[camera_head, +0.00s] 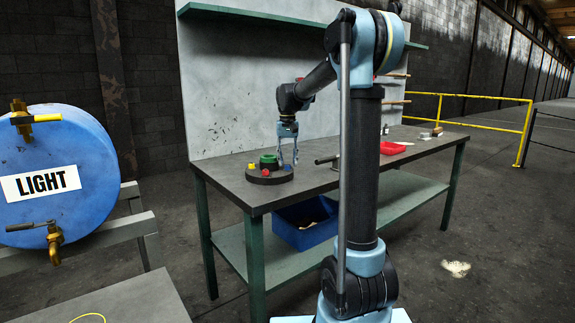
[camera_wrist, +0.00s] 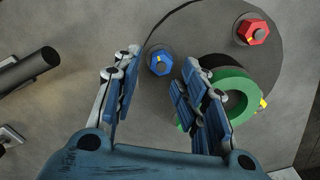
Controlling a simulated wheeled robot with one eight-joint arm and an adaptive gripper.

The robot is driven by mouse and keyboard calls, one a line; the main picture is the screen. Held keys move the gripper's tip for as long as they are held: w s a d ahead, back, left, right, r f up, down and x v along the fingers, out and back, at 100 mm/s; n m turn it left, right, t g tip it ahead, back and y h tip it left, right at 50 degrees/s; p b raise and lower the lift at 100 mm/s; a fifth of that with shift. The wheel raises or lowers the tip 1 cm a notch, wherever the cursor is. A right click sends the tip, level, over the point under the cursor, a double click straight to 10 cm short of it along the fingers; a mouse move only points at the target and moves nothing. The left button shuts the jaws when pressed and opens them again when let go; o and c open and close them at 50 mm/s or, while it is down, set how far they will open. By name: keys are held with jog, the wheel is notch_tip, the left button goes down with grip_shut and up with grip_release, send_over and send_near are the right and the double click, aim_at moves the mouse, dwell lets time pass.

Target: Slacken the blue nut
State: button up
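The blue nut (camera_wrist: 159,62) sits near the edge of a dark round disc (camera_wrist: 205,22) in the wrist view. In the head view the blue nut (camera_head: 288,167) is small, at the disc's right side. My gripper (camera_wrist: 160,58) is open and empty, pointing down. Its fingertips appear on either side of the blue nut in the wrist view, apart from it. In the head view my gripper (camera_head: 288,162) hangs over the right side of the disc (camera_head: 268,178). The exact height gap is hard to tell.
The disc also carries a red nut (camera_wrist: 254,32), a yellow nut (camera_wrist: 263,103) and a raised green ring (camera_wrist: 246,84), close to my right finger. A dark bar (camera_wrist: 28,70) lies to the left. The workbench (camera_head: 233,178) holds a red tray (camera_head: 393,148) further right.

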jog(key=shift+r, duration=3.1)
